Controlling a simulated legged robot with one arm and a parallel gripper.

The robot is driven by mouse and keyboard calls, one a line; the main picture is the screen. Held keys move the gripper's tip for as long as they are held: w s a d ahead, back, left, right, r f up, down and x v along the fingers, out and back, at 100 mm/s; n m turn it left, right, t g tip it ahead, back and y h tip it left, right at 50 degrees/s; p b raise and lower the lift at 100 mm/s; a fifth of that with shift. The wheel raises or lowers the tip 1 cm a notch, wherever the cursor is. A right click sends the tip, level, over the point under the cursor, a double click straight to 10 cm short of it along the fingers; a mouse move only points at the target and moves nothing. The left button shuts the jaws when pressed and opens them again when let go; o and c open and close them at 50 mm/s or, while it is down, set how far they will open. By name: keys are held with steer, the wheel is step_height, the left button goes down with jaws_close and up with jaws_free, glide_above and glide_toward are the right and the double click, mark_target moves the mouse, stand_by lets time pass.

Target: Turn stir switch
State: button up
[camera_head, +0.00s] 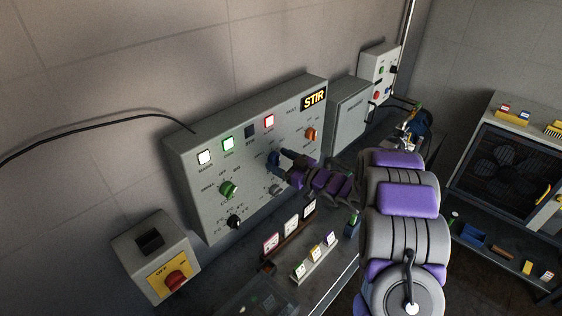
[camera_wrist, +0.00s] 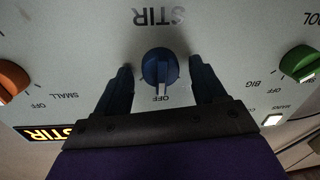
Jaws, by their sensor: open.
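The stir switch (camera_wrist: 160,68) is a round blue knob under printed STIR lettering in the wrist view. Its white pointer mark is toward the OFF label, and the picture is upside down there. My gripper (camera_wrist: 161,82) is open, with one dark finger on each side of the blue knob and a gap on both sides. In the head view the gripper (camera_head: 281,160) is at the front of the grey control panel (camera_head: 190,193), over the blue knob. The fingers partly hide the knob there.
An orange knob (camera_wrist: 10,80) and a green knob (camera_wrist: 299,62) flank the stir switch. A yellow switch box with a red knob (camera_head: 176,281) is at lower left. Small cards (camera_head: 300,270) stand on the bench below the panel. A grey box (camera_head: 347,112) adjoins the panel.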

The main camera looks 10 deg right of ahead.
steer(key=shift+c, duration=0.2)
steer(key=c, duration=1)
steer(key=shift+r, duration=0.1)
steer(key=shift+n, duration=0.3)
steer(key=o, duration=1)
steer(key=shift+o, duration=0.2)
steer(key=v, duration=1.7)
steer(key=shift+d+p, duration=0.25)
steer(key=shift+p, duration=0.2)
